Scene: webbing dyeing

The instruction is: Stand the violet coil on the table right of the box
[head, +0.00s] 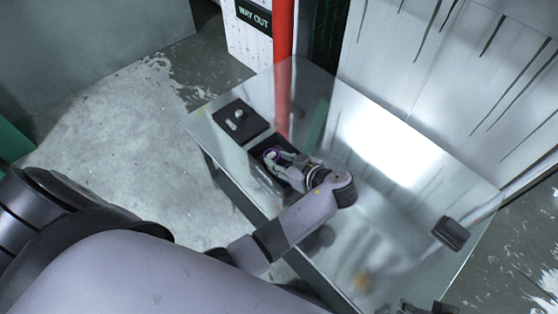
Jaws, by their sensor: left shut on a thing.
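The violet coil (270,154) is a small ring shape at the fingertips of my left gripper (272,158), which is shut on it. The gripper and coil are at the open dark box (258,143) on the table. The gripper hides part of the box and coil, and I cannot tell whether the coil touches the box. Dark parts at the bottom right edge look like my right gripper (428,308), cut off by the frame, so its jaws cannot be read.
A black flat panel with a pale knob (238,120), perhaps a lid, lies left of the box on the shiny metal table (375,190). A dark block (451,233) sits near the table's right end. Between box and block the tabletop is mostly clear. A red post (284,40) stands behind.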

